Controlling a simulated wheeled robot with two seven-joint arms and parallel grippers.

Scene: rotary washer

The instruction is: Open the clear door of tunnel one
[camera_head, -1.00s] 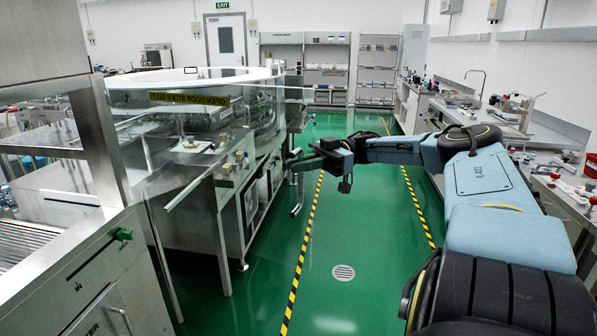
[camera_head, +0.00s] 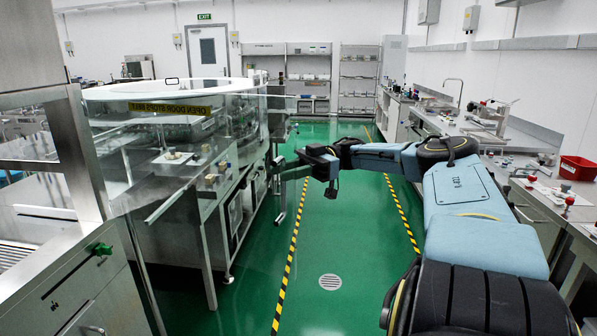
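The rotary washer (camera_head: 205,90) stands at the left, a large steel machine with a white round rim and clear panels. A clear door panel (camera_head: 140,140) with a yellow label strip reading roughly "open door stops belt" spans its near side. Its edges are faint, so I cannot tell how far it is open. My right gripper (camera_head: 287,168) points left at the washer's right end, close to the steel fittings there. Whether it touches them, and how its fingers stand, is too small to tell. My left gripper is not in view.
A steel cabinet (camera_head: 95,295) with a green knob is at the near left. The green aisle floor (camera_head: 335,235) with striped tape and a drain is clear. A bench with a sink (camera_head: 470,125) and a red bin (camera_head: 578,168) runs along the right. Shelves (camera_head: 357,80) stand at the back.

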